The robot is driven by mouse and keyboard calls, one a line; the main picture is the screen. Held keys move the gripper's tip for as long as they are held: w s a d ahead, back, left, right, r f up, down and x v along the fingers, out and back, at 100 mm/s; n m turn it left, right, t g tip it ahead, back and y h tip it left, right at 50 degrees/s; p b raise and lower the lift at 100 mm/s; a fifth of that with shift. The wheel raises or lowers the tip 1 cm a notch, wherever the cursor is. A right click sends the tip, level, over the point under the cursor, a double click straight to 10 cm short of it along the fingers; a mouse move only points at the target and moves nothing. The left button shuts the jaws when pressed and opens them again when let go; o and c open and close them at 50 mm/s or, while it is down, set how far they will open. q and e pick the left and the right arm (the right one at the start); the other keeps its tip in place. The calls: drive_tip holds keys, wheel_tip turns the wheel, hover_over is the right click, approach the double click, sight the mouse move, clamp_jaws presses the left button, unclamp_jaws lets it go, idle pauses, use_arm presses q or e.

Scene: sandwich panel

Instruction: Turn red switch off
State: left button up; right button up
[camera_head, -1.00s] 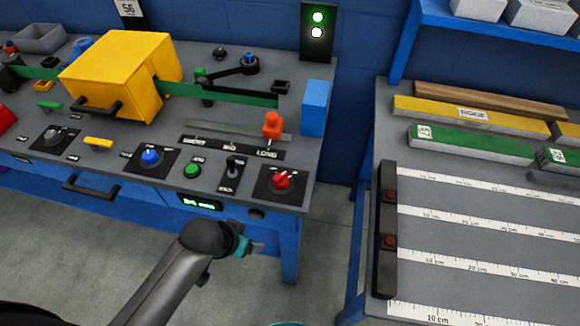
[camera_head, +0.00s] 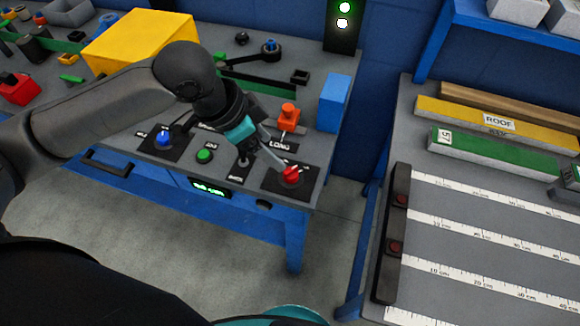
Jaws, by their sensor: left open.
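The red switch (camera_head: 291,175) is a red rotary knob on a black plate at the front right corner of the grey machine panel (camera_head: 345,62). My left gripper (camera_head: 274,160) reaches in from the left over the panel. Its fingers point down and right, with the tips beside or just above the red knob. It is open; whether a finger touches the knob I cannot tell. The gripper and arm hide part of the panel's middle. My right gripper is not in view.
Near the knob are an orange slider (camera_head: 288,114), a green button (camera_head: 204,156), a blue knob (camera_head: 164,139) and a black lever (camera_head: 243,160). A blue block (camera_head: 333,102) stands behind. A yellow box (camera_head: 135,40) sits left. A second table with rulers (camera_head: 470,190) stands right, across a gap.

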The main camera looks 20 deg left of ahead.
sight(289, 171)
use_arm(q)
drive_tip(key=b+x, duration=0.1)
drive_tip(key=x, duration=0.3)
drive_tip(key=a+b+x, duration=0.1)
drive_tip(key=b+x, duration=0.1)
drive_tip(key=x, duration=0.3)
drive_tip(key=b+x, duration=0.1)
drive_tip(key=x, duration=0.3)
drive_tip(key=shift+w+a+f, duration=0.15)
drive_tip(key=shift+a+f, duration=0.15)
drive_tip(key=shift+f, duration=0.1)
clamp_jaws()
